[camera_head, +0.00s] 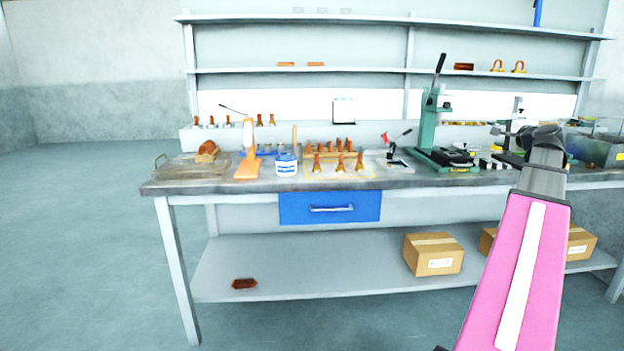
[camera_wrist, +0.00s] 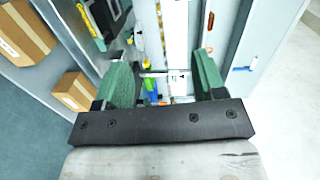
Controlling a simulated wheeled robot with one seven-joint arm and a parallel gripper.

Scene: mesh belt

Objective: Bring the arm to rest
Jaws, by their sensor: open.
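My arm rises at the right of the head view, with a pink link (camera_head: 522,262) and a dark grey joint at its top, in front of the bench's right part. My gripper (camera_wrist: 164,72) shows in the wrist view with its two green fingers spread apart. Nothing is held between them. Bench items show beyond the fingers, small and blurred. In the head view I cannot make out the fingers.
The workbench (camera_head: 230,187) carries a green press (camera_head: 432,125), a white-blue tub (camera_head: 286,165), an orange tool (camera_head: 248,150) and several copper-coloured pieces. Cardboard boxes (camera_head: 433,254) and a brown piece (camera_head: 244,284) lie on the lower shelf. The floor at left is clear.

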